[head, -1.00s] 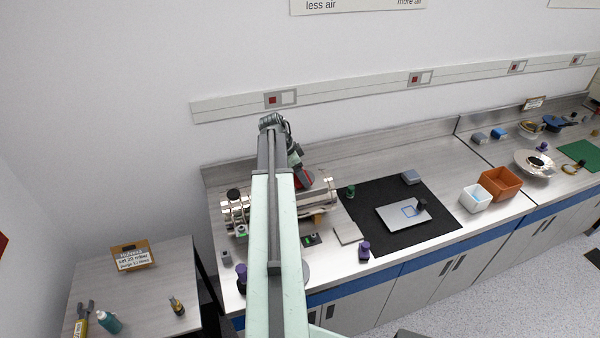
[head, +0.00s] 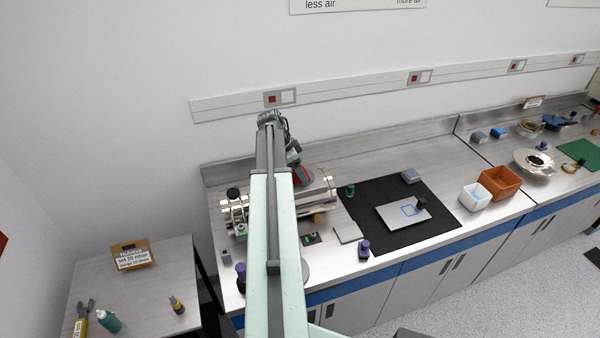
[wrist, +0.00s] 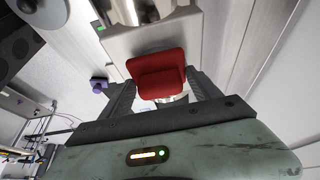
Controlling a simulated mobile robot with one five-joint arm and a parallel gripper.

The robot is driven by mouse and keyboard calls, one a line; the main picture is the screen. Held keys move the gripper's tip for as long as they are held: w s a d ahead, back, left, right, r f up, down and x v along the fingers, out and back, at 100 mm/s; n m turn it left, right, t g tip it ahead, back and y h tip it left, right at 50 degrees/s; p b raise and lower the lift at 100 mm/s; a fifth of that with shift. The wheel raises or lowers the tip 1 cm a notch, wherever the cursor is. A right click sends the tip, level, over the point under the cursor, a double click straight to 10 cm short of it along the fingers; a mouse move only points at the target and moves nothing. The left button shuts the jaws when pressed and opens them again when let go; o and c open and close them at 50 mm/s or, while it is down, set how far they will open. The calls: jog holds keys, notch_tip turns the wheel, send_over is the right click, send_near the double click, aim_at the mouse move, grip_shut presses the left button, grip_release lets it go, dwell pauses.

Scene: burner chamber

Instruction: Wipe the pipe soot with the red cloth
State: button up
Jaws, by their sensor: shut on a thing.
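The red cloth (wrist: 158,72) is a folded red pad between the two dark fingers of my gripper (wrist: 161,88) in the wrist view. My gripper is shut on it. In the head view, the red cloth (head: 306,176) shows just right of my arm, at the metal pipe assembly (head: 318,194) on the bench. I cannot tell whether the cloth touches the pipe. My arm hides the middle of this assembly. I cannot make out soot in either view; part of the pipe is hidden behind my arm and the cloth.
A black mat (head: 377,216) with a grey plate (head: 403,213) lies right of the pipe. A purple-topped item (head: 364,249) stands at the bench's front edge. White (head: 475,197) and orange (head: 500,182) bins stand farther right. A side table (head: 150,285) is at left.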

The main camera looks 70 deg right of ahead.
jog(key=shift+s+a, duration=0.35)
jog(key=shift+a, duration=0.15)
jog(key=shift+s+a+f, duration=0.15)
jog(key=shift+s+a, duration=0.4)
jog(key=shift+a, duration=0.15)
jog(key=shift+w+d, duration=1.1)
jog(key=shift+d, duration=0.3)
jog(key=shift+s+a, duration=1.1)
jog(key=shift+a, duration=0.2)
jog(key=shift+w+d, duration=0.5)
jog(key=shift+d, duration=0.1)
jog(key=shift+w+d, duration=0.6)
jog(key=shift+d, duration=0.15)
jog(key=shift+a, duration=0.1)
